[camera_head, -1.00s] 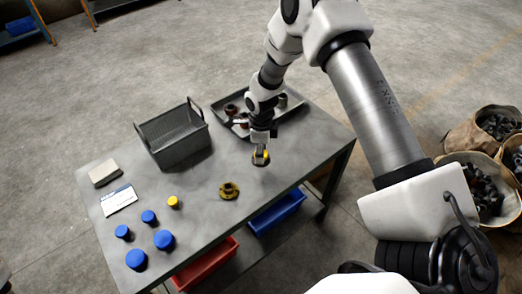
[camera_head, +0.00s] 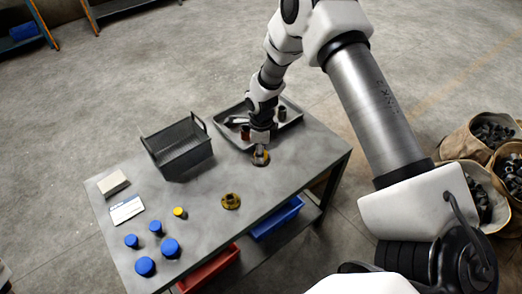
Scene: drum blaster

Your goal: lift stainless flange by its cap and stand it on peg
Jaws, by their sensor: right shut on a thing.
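My right gripper (camera_head: 261,147) points down over the far right part of the table and is shut on a small part with yellow at its edge (camera_head: 261,160). The fingers hide most of this part, so I cannot tell its cap or a steel surface. I cannot tell whether it touches the table. I cannot make out a separate bare peg. My left gripper is not in view.
A grey metal tray (camera_head: 294,112) with dark and brown parts lies behind the gripper. A grey basket (camera_head: 180,150) stands to the left. Several blue caps (camera_head: 170,248), a yellow cap (camera_head: 179,212), a white card (camera_head: 126,209) and a pale block (camera_head: 113,184) lie at the left.

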